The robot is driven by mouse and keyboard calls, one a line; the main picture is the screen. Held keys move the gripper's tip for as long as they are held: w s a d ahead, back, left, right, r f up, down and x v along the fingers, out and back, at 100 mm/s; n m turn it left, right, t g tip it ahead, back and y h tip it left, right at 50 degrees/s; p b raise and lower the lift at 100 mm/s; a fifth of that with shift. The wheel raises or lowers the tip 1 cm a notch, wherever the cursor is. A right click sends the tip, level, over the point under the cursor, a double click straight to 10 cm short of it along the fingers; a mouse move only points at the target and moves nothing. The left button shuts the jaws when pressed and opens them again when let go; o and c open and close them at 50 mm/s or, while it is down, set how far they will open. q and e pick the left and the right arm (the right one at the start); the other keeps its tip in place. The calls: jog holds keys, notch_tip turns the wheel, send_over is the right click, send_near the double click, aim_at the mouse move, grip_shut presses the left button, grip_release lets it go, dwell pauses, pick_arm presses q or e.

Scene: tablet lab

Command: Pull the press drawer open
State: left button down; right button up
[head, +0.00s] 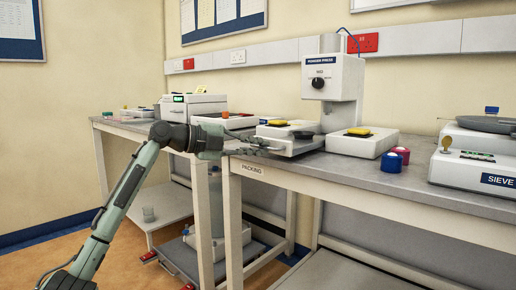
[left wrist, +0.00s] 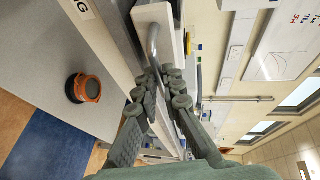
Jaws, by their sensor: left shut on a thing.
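The powder press (head: 333,82) stands on the packing bench, a white column with a black knob on its front. A pale, low drawer part (head: 292,147) shows at its lower left, beside my left gripper (head: 262,148). In the left wrist view, a curved metal handle (left wrist: 152,38) on a white drawer front (left wrist: 158,14) runs down between the fingers. My left gripper (left wrist: 163,78) is shut on this handle. The exact contact is partly hidden by the finger pads. My right gripper is in neither view.
The packing bench (head: 370,180) carries a white box with a yellow button (head: 362,142), red and blue jars (head: 391,160) and the sieve unit (head: 475,170). Another bench (head: 125,128) stands behind my left arm. An orange-black round thing (left wrist: 84,88) sits on a grey surface.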

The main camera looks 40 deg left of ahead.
pick_arm(q)
jog(key=c, duration=1.6)
grip_release()
jog(key=shift+c, duration=0.2)
jog(key=shift+s, duration=0.1)
jog(key=v, duration=1.2)
